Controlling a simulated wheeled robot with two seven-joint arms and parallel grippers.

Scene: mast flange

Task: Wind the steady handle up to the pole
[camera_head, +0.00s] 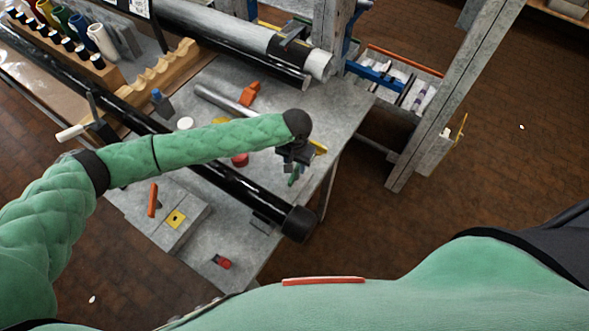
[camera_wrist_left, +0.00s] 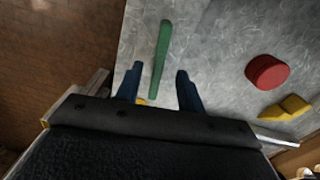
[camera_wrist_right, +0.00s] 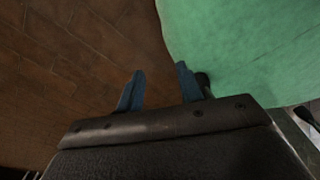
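A green stick-like handle (camera_wrist_left: 161,55) shows over the grey bench in the left wrist view; its far end is just visible under the gripper in the head view (camera_head: 293,180). I cannot tell for certain that it is the steady handle. My left gripper (camera_wrist_left: 157,70) is open above it, with the handle between the fingers in the picture and no contact visible. In the head view the left gripper (camera_head: 293,163) hangs above the bench. A long black pole (camera_head: 225,180) crosses the bench diagonally. My right gripper (camera_wrist_right: 160,69) is open and empty above the floor.
A red round knob (camera_wrist_left: 267,72) and a yellow piece (camera_wrist_left: 287,108) lie beside the handle. A pale-ended tube (camera_head: 255,42), wooden rack (camera_head: 160,70), orange piece (camera_head: 250,93) and grey upright posts (camera_head: 450,95) stand around.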

